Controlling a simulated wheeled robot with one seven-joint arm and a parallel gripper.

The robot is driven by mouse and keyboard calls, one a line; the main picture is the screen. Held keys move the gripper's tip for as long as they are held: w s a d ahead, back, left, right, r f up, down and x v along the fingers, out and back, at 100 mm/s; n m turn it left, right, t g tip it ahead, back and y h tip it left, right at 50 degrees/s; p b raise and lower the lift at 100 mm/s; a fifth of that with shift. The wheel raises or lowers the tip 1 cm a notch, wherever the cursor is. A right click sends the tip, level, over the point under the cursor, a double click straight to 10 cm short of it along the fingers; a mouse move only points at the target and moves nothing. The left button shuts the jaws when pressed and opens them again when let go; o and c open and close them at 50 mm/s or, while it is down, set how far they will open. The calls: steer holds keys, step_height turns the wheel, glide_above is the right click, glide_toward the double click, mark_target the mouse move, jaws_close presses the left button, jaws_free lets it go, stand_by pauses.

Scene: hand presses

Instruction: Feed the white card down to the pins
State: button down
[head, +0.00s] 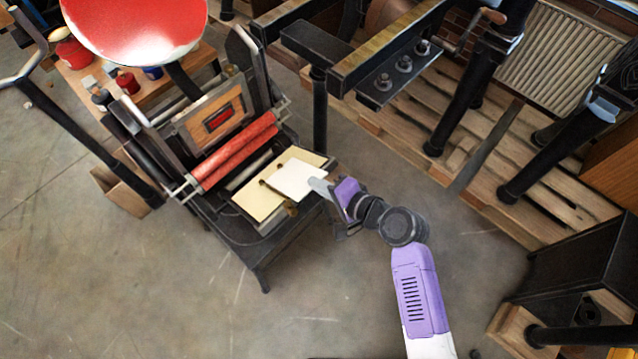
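The white card (296,179) lies over the right part of a cream sheet (257,201) on the slanted bed of the press (207,219). Small dark pins (262,182) show at the card's left edge; a brass-coloured piece (291,210) sits at the bed's lower edge. I cannot tell whether the card touches the pins. My gripper (322,187) is at the card's right edge, with a grey finger reaching to it. The finger overlaps the edge in this view, so I cannot tell whether it grips the card.
Red rollers (236,152) lie just above the bed, below a framed block (208,118). A red ink disc (135,25) stands over the press. A dark metal frame (375,50) and wooden pallet (475,150) are to the right. Floor in front is clear.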

steer(key=shift+s+a, duration=0.2)
steer(key=shift+s, duration=0.1)
stand_by(0.5)
steer(key=c, duration=1.6)
jaws_free()
steer(key=shift+d+r+p, duration=0.1)
steer(key=shift+p, duration=0.2)
steer(key=shift+p+v, duration=1.1)
steer(key=shift+v, duration=1.05)
steer(key=shift+s, duration=0.1)
steer(key=p+v, duration=0.2)
steer(key=v, duration=0.1)
steer(key=shift+s+d+r, duration=0.2)
steer(key=shift+d, duration=0.1)
